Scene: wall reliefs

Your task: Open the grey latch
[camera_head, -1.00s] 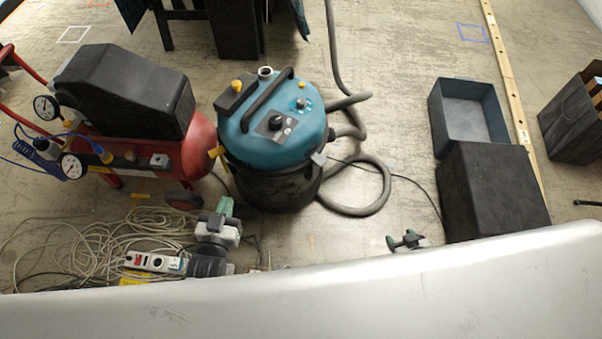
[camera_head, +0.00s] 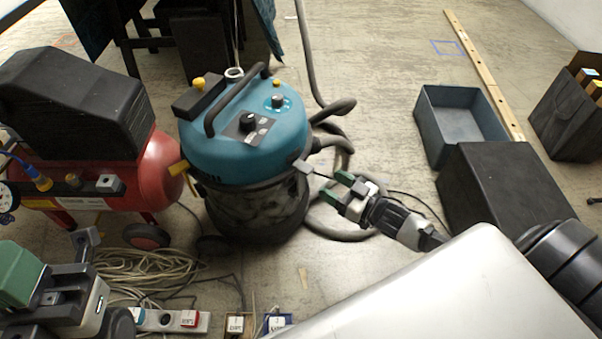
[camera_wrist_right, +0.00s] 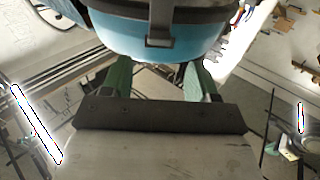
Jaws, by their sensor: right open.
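The blue and black vacuum (camera_head: 248,140) stands upright on the floor. The grey latch (camera_head: 303,167) sits on its right side, at the seam between blue lid and dark drum. In the right wrist view a grey latch (camera_wrist_right: 159,28) shows ahead of the fingers, at the picture's top. My right gripper (camera_head: 338,188) has green fingertips, is open and empty, and is just right of and below the latch, seemingly apart from it. It also shows in the wrist view (camera_wrist_right: 158,80). My left gripper (camera_head: 22,275) is at the lower left, partly cut off; its jaw gap is unclear.
A red compressor (camera_head: 100,165) stands left of the vacuum. A yellow latch (camera_head: 179,168) is on the vacuum's left side. The hose (camera_head: 345,226) loops behind my right gripper. A blue bin (camera_head: 460,125) and black box (camera_head: 495,185) stand right. Cables (camera_head: 150,268) lie in front.

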